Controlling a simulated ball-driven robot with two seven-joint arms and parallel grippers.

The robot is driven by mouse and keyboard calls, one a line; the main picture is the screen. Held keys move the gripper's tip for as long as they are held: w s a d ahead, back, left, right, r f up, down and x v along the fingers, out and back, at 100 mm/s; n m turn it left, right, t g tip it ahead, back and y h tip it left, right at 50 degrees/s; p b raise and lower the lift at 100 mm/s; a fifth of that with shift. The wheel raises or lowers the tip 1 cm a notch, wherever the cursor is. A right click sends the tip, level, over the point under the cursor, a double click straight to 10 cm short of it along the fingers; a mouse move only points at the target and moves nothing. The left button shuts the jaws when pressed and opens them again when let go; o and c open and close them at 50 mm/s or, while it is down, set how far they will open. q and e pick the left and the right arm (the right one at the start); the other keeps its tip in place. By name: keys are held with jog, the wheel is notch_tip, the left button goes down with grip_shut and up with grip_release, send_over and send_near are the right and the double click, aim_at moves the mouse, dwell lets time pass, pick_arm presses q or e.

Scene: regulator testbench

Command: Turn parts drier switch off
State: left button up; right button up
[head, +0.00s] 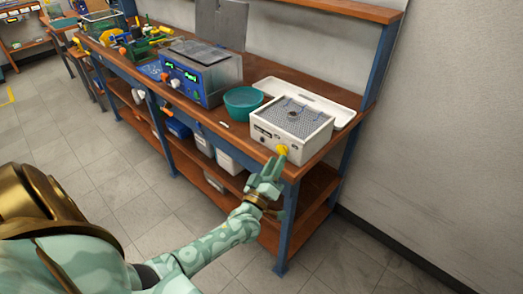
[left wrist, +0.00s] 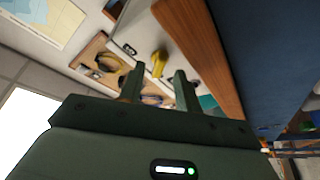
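The parts drier (head: 292,122) is a white box with a grey mesh top at the right end of the bench. Its yellow switch knob (head: 282,150) is on the front face, near the right corner. My left gripper (head: 271,169) is just in front of and below the knob. In the left wrist view the yellow knob (left wrist: 158,63) shows beyond the gap between the open fingers (left wrist: 157,82), and the gap between them looks empty. Contact with the knob cannot be made out. My right gripper is not in view.
A white lid or tray (head: 310,99) lies behind the drier. A teal bowl (head: 243,102) and a blue machine (head: 200,75) stand to its left. The wooden bench edge (left wrist: 205,55) runs close beside the fingers. The grey floor in front is clear.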

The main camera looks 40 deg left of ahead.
pick_arm(q)
jog(key=v, duration=1.4)
jog(key=s+d+f+m+g+h, duration=0.15)
jog(key=s+f+m+g, duration=0.25)
jog(key=f, duration=0.5)
jog(key=s+d+f+m+g+h, duration=0.1)
jog(key=s+f+m+g+h, duration=0.25)
jog(key=f, duration=0.55)
jog(key=s+d+f+m+g, duration=0.1)
jog(key=s+f+m+g, duration=0.35)
jog(key=f, duration=0.45)
jog(key=s+f+m+g, duration=0.1)
jog(key=s+f+g, duration=0.2)
jog(key=s, duration=0.6)
jog(key=s+f+g, duration=0.2)
jog(key=s+f, duration=0.2)
jog(key=s, duration=0.4)
jog(key=s+d+f+m+g+y, duration=0.1)
jog(key=s+f+g, duration=0.2)
jog(key=s, duration=0.6)
jog(key=shift+s+f+m+g, duration=0.15)
jog(key=shift+s+m+g, duration=0.15)
jog(key=shift+s, duration=0.05)
